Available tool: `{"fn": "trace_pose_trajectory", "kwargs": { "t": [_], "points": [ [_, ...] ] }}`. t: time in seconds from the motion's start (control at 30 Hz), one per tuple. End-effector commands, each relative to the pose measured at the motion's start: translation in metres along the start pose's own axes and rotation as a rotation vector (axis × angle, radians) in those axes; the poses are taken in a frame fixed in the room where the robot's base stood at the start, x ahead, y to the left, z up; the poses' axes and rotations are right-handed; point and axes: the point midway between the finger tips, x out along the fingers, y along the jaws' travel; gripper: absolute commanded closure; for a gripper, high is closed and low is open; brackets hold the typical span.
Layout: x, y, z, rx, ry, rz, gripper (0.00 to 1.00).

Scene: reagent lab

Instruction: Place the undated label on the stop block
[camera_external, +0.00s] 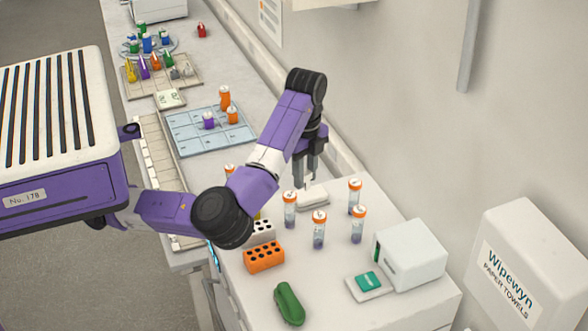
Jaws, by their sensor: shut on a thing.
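My gripper (309,178) points down over the back of the near bench, close to the wall. It is shut on a small pale thing (307,186) at its fingertips, too small to identify as the undated label. A low white block (313,198) lies directly below the fingertips; I cannot tell if the held thing touches it, or if this is the stop block. A pale piece with dark marks (170,98) sits farther along the bench, beyond the blue tray.
Several orange-capped vials (319,229) stand close in front of my gripper. An orange rack (264,257), a white rack (260,231), a green object (289,303) and a white box device (409,253) are nearby. The blue gridded tray (183,143) holds bottles.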

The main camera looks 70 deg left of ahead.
Motion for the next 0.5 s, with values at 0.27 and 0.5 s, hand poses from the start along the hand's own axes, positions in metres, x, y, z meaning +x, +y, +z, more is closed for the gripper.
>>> {"fn": "trace_pose_trajectory", "kwargs": {
  "t": [0.27,0.5],
  "points": [
    [-0.029,0.000,0.000,0.000,0.000,0.000,1.00],
    [-0.032,-0.001,0.001,-0.002,-0.001,-0.001,1.00]
  ]
}}
